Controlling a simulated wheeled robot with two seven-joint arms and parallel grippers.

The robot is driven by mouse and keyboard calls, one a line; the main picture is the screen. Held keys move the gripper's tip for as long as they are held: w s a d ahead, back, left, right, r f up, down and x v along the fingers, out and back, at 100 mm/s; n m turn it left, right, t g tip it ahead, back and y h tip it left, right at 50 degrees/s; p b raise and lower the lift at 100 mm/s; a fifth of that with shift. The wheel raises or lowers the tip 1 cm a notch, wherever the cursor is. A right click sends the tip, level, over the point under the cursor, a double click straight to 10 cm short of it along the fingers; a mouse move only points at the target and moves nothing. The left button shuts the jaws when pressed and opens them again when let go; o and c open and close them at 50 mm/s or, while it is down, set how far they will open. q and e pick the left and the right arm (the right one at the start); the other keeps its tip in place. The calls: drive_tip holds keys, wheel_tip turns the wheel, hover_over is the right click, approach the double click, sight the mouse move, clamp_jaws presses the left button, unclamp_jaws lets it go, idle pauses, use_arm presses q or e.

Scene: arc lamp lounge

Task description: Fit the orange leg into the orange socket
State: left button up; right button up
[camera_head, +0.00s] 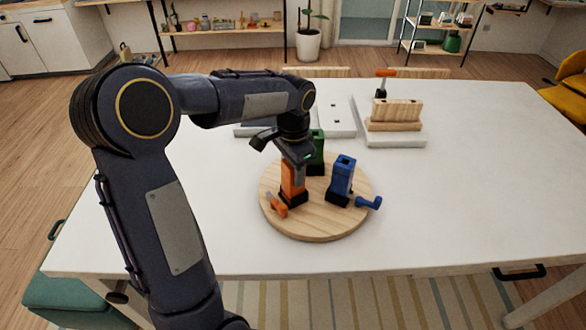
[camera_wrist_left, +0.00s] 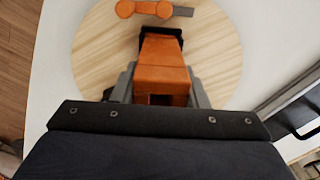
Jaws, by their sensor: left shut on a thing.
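The orange leg (camera_head: 291,182) stands almost upright on the left of the round wooden board (camera_head: 318,228). Its lower end meets a black socket (camera_head: 294,200) with an orange lever (camera_head: 277,205) beside it. I cannot tell how deep the leg sits. My left gripper (camera_head: 297,168) is shut on the leg from above. The wrist view shows the orange leg (camera_wrist_left: 163,66) between grey fingers, the black socket (camera_wrist_left: 178,32) at its far end and the orange lever (camera_wrist_left: 150,9) beyond. My right gripper is not in view.
A blue leg (camera_head: 342,175) with a blue lever (camera_head: 368,203) stands on the board's right, and a green leg (camera_head: 317,150) stands behind, partly hidden. White trays with wooden blocks (camera_head: 396,110) lie farther back. The white table (camera_head: 465,180) is clear on the right.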

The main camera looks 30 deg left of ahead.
use_arm(q)
drive_tip(key=shift+f, duration=0.15)
drive_tip(key=o, duration=1.2)
wheel_tip(320, 180, up, 11)
drive_tip(key=s+d+f+n+t+h, duration=0.1)
drive_tip(key=s+d+f+n+t, duration=0.1)
drive_tip(key=s, duration=0.5)
drive_tip(key=s+d+f+n+t+h, duration=0.1)
drive_tip(key=s+d+f+n, duration=0.1)
drive_tip(key=s, duration=0.5)
drive_tip(key=s+d+f+n+t+h, duration=0.1)
drive_tip(key=s+d+f+n+t, duration=0.1)
drive_tip(key=s, duration=0.6)
drive_tip(key=shift+d+f+n+t+h, duration=0.35)
drive_tip(key=shift+d+f+n, duration=0.25)
drive_tip(key=shift+n, duration=0.2)
